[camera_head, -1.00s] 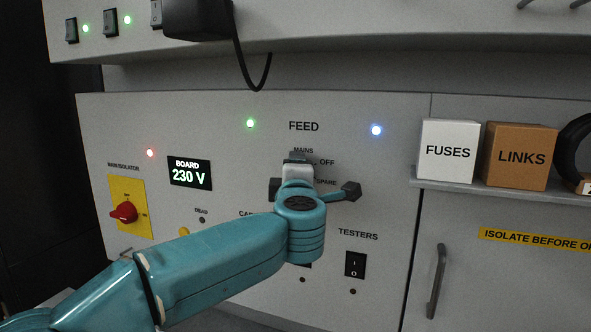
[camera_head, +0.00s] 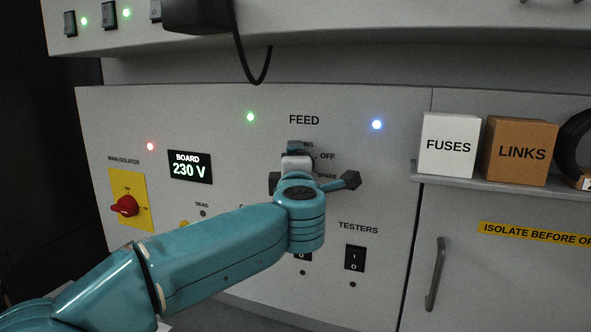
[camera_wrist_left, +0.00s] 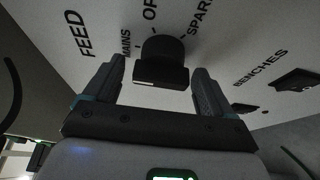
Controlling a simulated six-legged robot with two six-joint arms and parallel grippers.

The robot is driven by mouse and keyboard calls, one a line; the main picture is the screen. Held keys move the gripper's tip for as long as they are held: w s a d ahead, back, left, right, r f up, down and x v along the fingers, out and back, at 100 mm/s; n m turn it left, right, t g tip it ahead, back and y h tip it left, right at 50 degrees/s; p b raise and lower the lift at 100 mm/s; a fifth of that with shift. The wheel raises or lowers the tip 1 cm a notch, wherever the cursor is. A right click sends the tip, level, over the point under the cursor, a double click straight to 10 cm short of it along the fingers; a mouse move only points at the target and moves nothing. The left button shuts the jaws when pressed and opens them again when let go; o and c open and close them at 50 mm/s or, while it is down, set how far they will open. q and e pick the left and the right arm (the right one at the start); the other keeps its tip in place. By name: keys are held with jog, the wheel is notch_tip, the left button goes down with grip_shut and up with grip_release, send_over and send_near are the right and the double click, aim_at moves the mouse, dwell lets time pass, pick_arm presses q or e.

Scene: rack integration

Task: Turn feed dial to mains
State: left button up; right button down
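The feed dial (camera_wrist_left: 163,58) is a dark round knob with a raised bar, seen in the left wrist view with the labels MAINS, OFF and SPARE around it. The bar's pointing direction is not clear. My left gripper (camera_wrist_left: 158,66) is open, one finger on each side of the dial with visible gaps. In the head view, my left gripper (camera_head: 296,162) is at the panel under the FEED label (camera_head: 304,120); it hides the dial and partly covers the MAINS label. My right gripper is not in view.
A red main isolator knob (camera_head: 125,205) and a lit BOARD 230 V display (camera_head: 190,167) are left of the dial. A TESTERS switch (camera_head: 354,258) is below right. A FUSES box (camera_head: 448,146) and a LINKS box (camera_head: 520,152) stand on a shelf at right.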

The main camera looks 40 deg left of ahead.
pick_arm(q)
jog(key=b+v, duration=0.4)
jog(key=v, duration=1.2)
jog(key=shift+s, duration=0.2)
jog(key=shift+d+r, duration=0.1)
